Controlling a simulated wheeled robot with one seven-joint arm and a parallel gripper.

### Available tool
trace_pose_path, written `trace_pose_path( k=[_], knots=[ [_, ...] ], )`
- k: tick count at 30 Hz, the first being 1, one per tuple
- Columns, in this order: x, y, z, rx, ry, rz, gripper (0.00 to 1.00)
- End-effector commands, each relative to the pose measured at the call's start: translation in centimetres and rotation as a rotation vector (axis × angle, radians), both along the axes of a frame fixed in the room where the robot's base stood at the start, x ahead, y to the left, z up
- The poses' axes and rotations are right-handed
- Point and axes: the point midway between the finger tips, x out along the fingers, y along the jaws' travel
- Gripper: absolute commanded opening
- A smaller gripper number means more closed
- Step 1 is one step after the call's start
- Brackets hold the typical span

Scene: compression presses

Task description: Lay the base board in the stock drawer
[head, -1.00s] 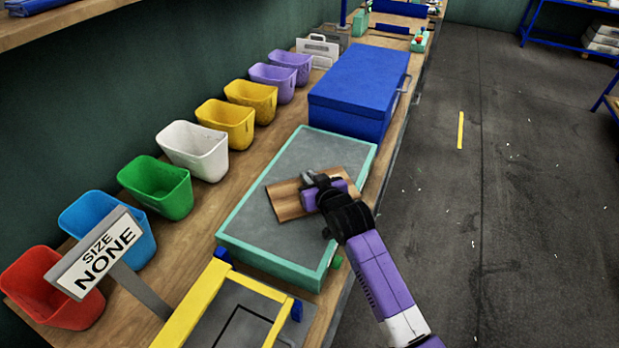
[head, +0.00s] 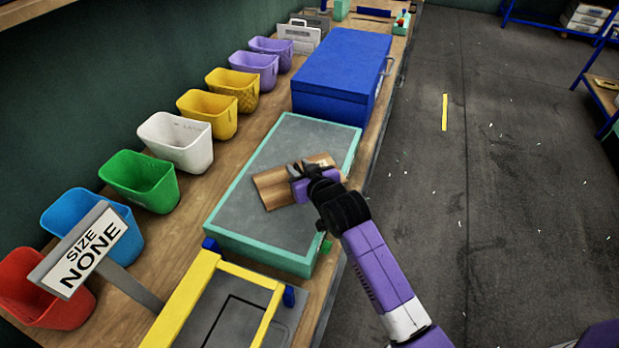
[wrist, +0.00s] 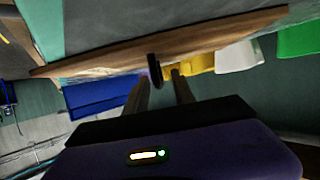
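The base board, a brown wooden plank (head: 272,188), is above the grey top of a green-rimmed block on the bench. It also shows nearly edge-on across the wrist view (wrist: 215,38). My gripper (head: 298,172) reaches in from the right and its fingers are closed on the board's edge; a dark fingertip lies against that edge in the wrist view. I cannot tell whether the board touches the grey top. No open drawer shows. A shut blue box (head: 335,80) with a handle on its right side stands behind the block; I cannot tell if it is the stock drawer.
The green-rimmed block (head: 255,253) has a yellow frame (head: 185,300) in front. Several coloured bins, including a white one (head: 175,145), line the wall side. A "SIZE NONE" sign (head: 80,252) stands at lower left.

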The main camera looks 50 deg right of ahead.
Motion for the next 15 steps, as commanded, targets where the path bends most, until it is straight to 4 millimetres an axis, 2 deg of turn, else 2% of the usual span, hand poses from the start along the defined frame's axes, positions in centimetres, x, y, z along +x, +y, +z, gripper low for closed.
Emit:
trace_pose_path(
  k=[3,9,15],
  knots=[
    [-2.2,1.1,0.8,-0.003,0.001,0.001,0.31],
    [-5.4,2.5,2.3,0.000,0.000,0.001,0.31],
    [-7.2,3.4,3.2,0.000,0.001,0.000,0.31]
  ],
)
